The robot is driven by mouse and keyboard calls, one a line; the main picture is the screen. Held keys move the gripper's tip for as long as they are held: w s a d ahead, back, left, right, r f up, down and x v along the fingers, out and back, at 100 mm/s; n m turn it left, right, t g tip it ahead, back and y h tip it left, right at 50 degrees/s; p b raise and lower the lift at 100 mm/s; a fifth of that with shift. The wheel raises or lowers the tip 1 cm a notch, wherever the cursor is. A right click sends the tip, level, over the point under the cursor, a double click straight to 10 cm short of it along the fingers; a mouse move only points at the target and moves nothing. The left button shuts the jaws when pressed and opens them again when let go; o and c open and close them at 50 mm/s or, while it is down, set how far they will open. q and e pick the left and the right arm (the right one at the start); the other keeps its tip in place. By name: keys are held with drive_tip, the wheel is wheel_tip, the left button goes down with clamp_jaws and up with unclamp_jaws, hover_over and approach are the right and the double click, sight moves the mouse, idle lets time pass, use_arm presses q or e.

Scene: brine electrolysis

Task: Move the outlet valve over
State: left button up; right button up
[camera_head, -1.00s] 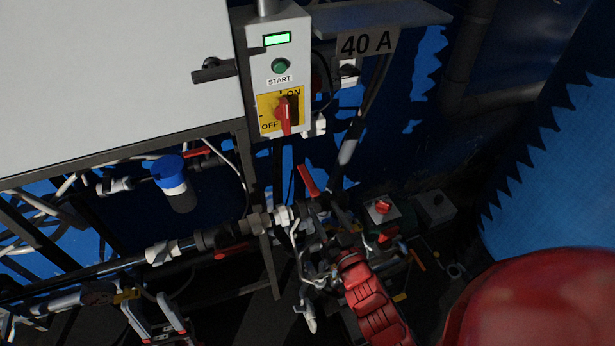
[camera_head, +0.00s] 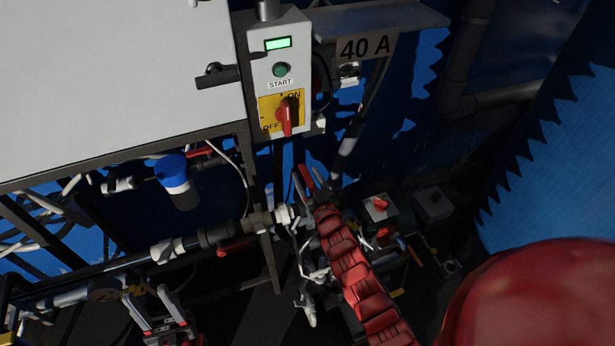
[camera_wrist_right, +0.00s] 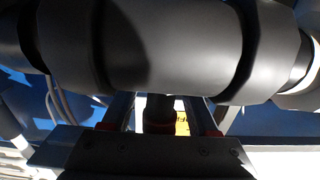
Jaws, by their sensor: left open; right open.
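A red valve lever (camera_head: 303,181) stands up from the pipe's right end, below the switch box, tilted up and left. I take it for the outlet valve's lever, though no label shows. My right gripper (camera_head: 318,181) is open beside the lever's right side in the head view; whether they touch cannot be told. In the right wrist view, a thick black pipe fitting (camera_wrist_right: 165,45) fills the top, and the open fingers (camera_wrist_right: 162,112) lie below it with a dark, red-edged part between them. My left gripper (camera_head: 147,302) is open and empty, below the pipe at lower left.
A grey pipe (camera_head: 120,260) runs across the lower left, with another red lever (camera_head: 237,248) under it. A switch box (camera_head: 280,75) hangs above. A box with a red knob (camera_head: 380,207) and loose cables crowd the right gripper.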

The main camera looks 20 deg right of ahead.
clamp_jaws()
idle(1.3)
